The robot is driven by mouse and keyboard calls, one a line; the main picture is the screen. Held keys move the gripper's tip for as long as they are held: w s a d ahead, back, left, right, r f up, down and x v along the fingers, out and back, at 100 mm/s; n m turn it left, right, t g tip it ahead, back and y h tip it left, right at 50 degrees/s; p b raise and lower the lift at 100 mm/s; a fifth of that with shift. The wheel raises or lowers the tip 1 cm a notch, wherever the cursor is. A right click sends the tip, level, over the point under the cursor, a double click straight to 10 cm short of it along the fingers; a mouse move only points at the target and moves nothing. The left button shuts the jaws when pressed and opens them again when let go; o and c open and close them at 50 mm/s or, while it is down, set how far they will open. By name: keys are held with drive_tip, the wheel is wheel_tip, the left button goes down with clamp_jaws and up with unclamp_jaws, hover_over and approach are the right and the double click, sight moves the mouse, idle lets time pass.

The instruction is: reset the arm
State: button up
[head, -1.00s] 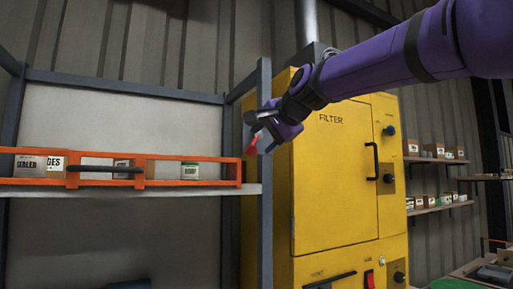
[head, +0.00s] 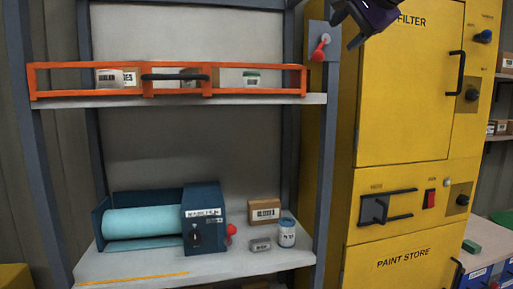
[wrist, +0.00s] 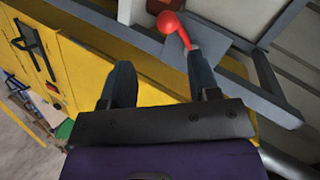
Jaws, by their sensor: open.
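My gripper (wrist: 163,92) is open in the wrist view, its two dark fingers apart. A red-knobbed lever (wrist: 172,26) shows beyond the fingers, its red arm running down toward the right finger; whether they touch I cannot tell. In the head view only the end of my purple wrist and gripper (head: 352,22) shows at the top edge, just right of the red lever (head: 320,48) on the shelf post's grey plate. Most of my arm is out of the head view.
A grey shelf rack (head: 330,160) has an orange rail (head: 178,66) across its upper shelf. The lower shelf (head: 160,268) holds a blue roller machine (head: 205,218), a box (head: 263,211), a jar (head: 287,232) and a tin (head: 260,245). A yellow filter cabinet (head: 405,110) stands close on the right.

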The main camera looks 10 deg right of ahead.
drive_tip(key=s+d+f+n+g+h, duration=0.1)
drive_tip(key=s+f+n+g, duration=0.1)
drive_tip(key=s+f, duration=0.6)
drive_tip(key=s+d+f+n+g+h, duration=0.1)
drive_tip(key=s+f+n, duration=0.4)
drive_tip(key=f, duration=0.9)
drive_tip(key=s+d+f+n+g+h, duration=0.1)
drive_tip(key=s+d+f+n+g, duration=0.2)
drive_tip(key=s+f, duration=0.8)
drive_tip(key=shift+s+f+g, duration=0.15)
drive_tip(key=shift+s+g, duration=0.25)
drive_tip(key=shift+g, duration=0.2)
